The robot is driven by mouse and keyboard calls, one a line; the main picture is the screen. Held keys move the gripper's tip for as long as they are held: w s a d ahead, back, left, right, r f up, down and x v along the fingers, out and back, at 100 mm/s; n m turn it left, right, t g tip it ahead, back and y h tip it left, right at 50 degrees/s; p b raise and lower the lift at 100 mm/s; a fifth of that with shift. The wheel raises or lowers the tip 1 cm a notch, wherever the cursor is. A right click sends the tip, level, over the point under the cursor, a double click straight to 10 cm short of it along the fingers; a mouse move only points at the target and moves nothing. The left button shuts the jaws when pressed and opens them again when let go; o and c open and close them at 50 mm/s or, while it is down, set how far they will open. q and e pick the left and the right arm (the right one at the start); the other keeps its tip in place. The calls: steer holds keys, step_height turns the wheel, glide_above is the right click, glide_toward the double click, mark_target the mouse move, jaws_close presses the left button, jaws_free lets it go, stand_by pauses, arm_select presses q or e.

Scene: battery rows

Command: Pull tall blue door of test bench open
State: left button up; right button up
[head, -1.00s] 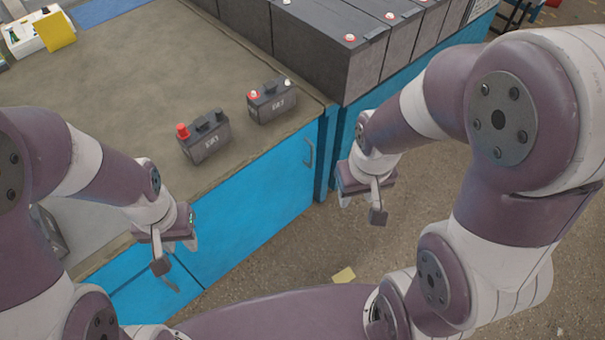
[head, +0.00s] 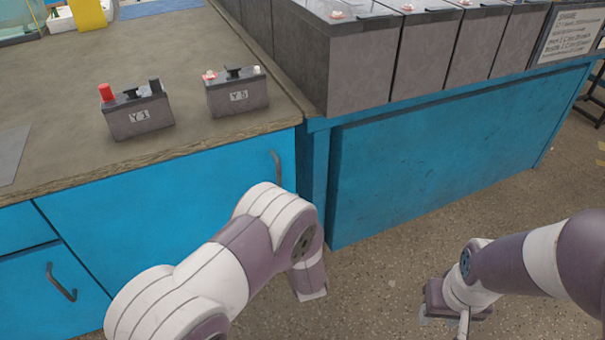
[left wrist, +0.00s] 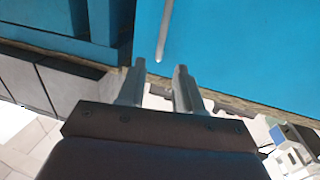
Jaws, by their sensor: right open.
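The blue door (head: 130,225) of the test bench is the wide panel under the worktop in the head view. It looks closed, flush with the front. Its grey bar handle (head: 277,168) is near its upper right corner. In the left wrist view, the handle (left wrist: 164,32) lies just beyond the fingertips, roughly in line with the gap. My left gripper (left wrist: 158,78) is open and empty there, apart from the handle as far as I can tell. In the head view my left arm hides it. My right gripper (head: 447,318) is open, low over the floor at right.
Two small batteries (head: 140,115) (head: 240,93) stand on the worktop (head: 60,130). A row of large grey batteries (head: 365,70) stands on the blue bench to the right. A smaller blue panel with a handle (head: 60,282) is at lower left. The floor (head: 390,265) at right is clear.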

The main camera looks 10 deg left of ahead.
mark_target(278, 171)
arm_select(q)
steer(key=b+x, duration=0.1)
steer(key=x, duration=0.3)
steer(key=b+x, duration=0.2)
steer(key=x, duration=0.1)
steer(key=b+x, duration=0.1)
steer(key=x, duration=0.3)
steer(key=shift+w+a+r, duration=0.25)
steer(key=shift+a+r, duration=0.05)
steer(key=shift+r, duration=0.05)
steer(key=shift+w+a+r, duration=0.15)
steer(key=shift+w+a, duration=0.05)
steer(key=shift+w, duration=0.35)
jaws_close()
